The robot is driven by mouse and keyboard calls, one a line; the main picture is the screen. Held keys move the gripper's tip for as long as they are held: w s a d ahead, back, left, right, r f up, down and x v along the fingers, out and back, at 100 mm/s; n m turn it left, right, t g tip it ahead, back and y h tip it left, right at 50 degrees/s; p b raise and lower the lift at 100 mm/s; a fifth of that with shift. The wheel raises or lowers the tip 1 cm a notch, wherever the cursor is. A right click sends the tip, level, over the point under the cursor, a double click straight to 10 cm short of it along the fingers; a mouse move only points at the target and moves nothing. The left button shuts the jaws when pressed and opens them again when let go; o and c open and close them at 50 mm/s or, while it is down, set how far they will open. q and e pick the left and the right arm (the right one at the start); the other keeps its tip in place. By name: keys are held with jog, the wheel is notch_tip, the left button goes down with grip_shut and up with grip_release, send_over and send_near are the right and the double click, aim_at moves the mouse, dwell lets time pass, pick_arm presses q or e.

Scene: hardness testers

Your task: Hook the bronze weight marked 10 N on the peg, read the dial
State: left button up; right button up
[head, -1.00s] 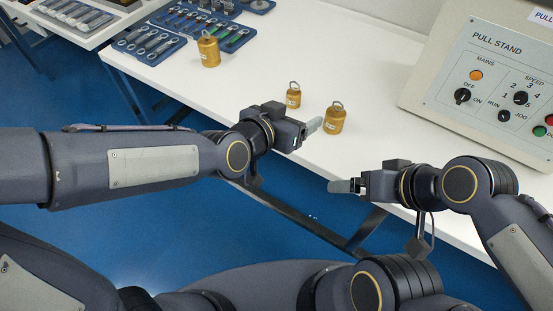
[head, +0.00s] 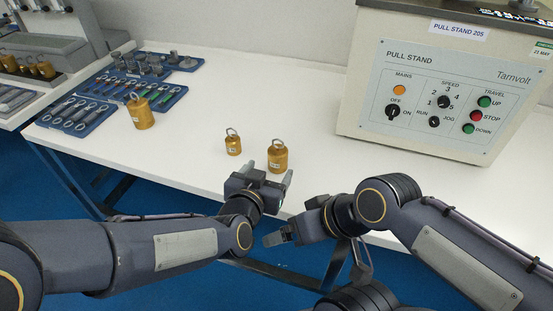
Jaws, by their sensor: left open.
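Three bronze weights with ring hooks stand upright on the white table: a large one (head: 139,113) at left, a small one (head: 233,144) in the middle and a mid-sized one (head: 278,159) right of it. Their small labels are too blurred to read. My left gripper (head: 268,176) is open just in front of the mid-sized weight, its fingers pointing toward it; I cannot tell whether they touch. My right gripper (head: 275,239) is at the table's front edge, pointing left, with nothing visible in it; its opening is unclear. No peg or dial shows.
The pull stand (head: 430,100) with knobs and buttons stands at the back right. Blue trays of tools (head: 80,119) lie at the back left. More bronze weights (head: 42,69) sit on a rack at far left. The table between weights and stand is clear.

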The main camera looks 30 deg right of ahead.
aim_at(274, 161)
pick_arm(q)
jog(key=shift+b+x, duration=0.5)
jog(key=shift+x, duration=3.1)
jog(key=shift+c, duration=0.3)
grip_shut()
jog(key=shift+w+r, duration=0.1)
jog(key=shift+r, duration=0.15)
jog(key=shift+r+p, duration=2.6)
jog(key=shift+r, duration=0.85)
